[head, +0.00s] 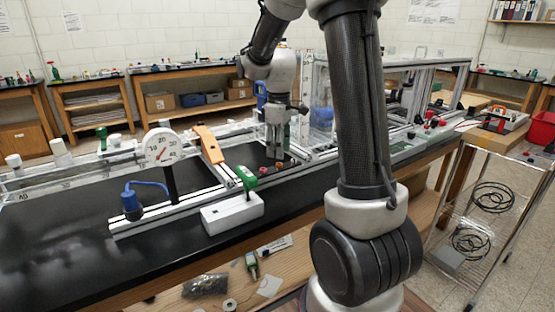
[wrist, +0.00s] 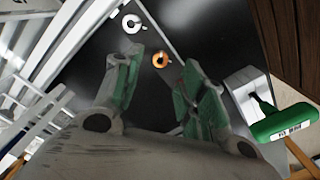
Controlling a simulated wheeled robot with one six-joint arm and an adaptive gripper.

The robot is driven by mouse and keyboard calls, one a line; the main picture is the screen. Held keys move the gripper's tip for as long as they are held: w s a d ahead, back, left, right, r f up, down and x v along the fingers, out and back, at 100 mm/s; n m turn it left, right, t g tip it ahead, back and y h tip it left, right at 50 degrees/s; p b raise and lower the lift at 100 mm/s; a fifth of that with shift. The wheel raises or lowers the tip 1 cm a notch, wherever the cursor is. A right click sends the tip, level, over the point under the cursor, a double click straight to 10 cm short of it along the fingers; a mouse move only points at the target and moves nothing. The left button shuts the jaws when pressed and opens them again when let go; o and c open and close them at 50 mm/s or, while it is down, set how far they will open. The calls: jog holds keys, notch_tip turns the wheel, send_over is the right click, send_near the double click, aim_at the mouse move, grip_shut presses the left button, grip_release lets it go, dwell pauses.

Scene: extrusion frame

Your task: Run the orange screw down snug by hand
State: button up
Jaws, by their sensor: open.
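In the head view my gripper (head: 278,152) points down over the dark bench near the extrusion rails. Small orange and reddish spots lie below it there, too small to tell apart. How deep the screw sits cannot be seen.
A white ring-shaped part (wrist: 132,22) lies near the screw. A dial gauge (head: 162,147), an orange bar (head: 208,145), a blue-capped part (head: 131,203) and a white block (head: 232,212) with a green-headed tool (head: 246,178) stand left of the gripper. Dark bench is clear at far left.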

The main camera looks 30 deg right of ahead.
aim_at(279, 166)
jog(key=shift+f, duration=2.1)
grip_shut()
